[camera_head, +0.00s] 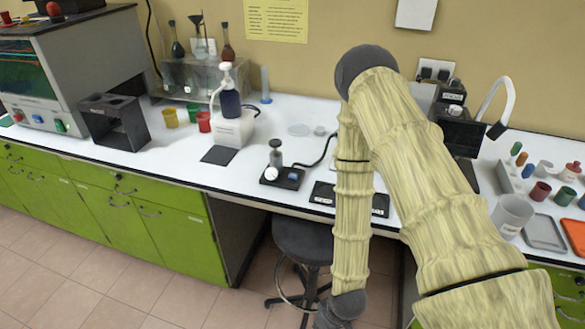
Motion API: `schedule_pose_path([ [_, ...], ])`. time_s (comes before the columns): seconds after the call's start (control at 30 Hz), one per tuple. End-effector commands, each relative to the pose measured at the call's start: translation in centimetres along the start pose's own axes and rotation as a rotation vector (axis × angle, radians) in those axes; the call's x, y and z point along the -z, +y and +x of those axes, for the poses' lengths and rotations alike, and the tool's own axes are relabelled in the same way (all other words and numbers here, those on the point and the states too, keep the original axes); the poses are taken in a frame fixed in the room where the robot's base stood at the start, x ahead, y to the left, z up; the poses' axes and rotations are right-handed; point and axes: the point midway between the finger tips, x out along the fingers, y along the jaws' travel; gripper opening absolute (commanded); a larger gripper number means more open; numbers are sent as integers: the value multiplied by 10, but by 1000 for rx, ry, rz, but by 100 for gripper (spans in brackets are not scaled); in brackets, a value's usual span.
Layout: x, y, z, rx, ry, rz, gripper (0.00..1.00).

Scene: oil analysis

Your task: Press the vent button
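No button can be read as the vent button, as no label is legible. At the far left, a grey cabinet (75,70) with a teal-tinted window has a red button (38,118) and a green button (60,127) low on its front. A red knob (54,9) sits on top of it. My arm in its pale yellow sleeve rises from the lower right, bends at a dark joint near the wall, and comes down in front of the bench. Its dark lower end is cut by the bottom edge, and my gripper's fingers do not show.
A white bench (180,165) with green drawers (160,225) runs across the view. A stool (303,241) stands below.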

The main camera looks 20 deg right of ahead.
Motion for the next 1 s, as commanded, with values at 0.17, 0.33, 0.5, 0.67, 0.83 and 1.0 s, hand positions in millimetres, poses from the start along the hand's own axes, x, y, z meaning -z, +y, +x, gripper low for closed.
schedule_pose_path([
  [0.17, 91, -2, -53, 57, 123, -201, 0],
  [0.33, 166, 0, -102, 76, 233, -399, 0],
  [0.5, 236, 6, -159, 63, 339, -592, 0],
  [0.67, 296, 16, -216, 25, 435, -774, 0],
  [0.83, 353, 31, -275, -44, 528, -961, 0],
  [1.0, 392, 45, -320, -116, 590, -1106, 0],
])
